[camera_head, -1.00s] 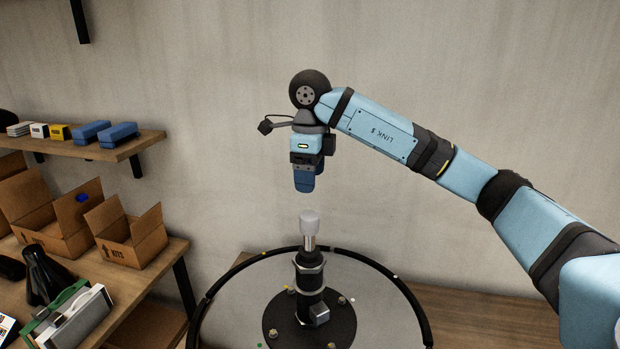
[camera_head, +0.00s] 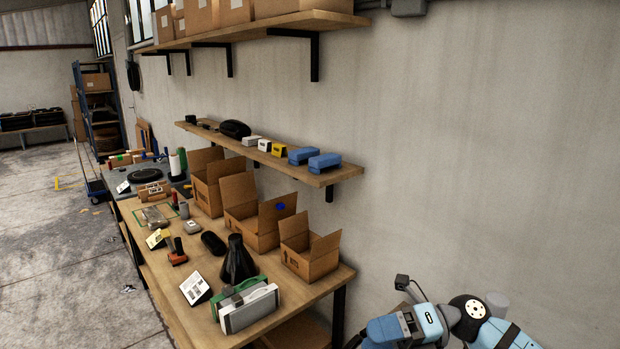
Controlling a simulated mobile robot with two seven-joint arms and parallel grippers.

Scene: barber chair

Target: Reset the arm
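My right arm (camera_head: 470,318) shows at the bottom right, in light blue and black. Its black round joint is uppermost, and the wrist points left. My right gripper (camera_head: 385,332) has blue fingers at the bottom edge, partly cut off. It is near the front right corner of the workbench and seems to hold nothing; its opening cannot be made out. My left gripper is not in view.
A wooden workbench (camera_head: 213,338) carries open cardboard boxes (camera_head: 310,258), a black cone-shaped item (camera_head: 237,262) and a green-and-white case (camera_head: 248,307). A wall shelf (camera_head: 342,174) holds blue blocks. The floor (camera_head: 60,270) at left is mostly clear.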

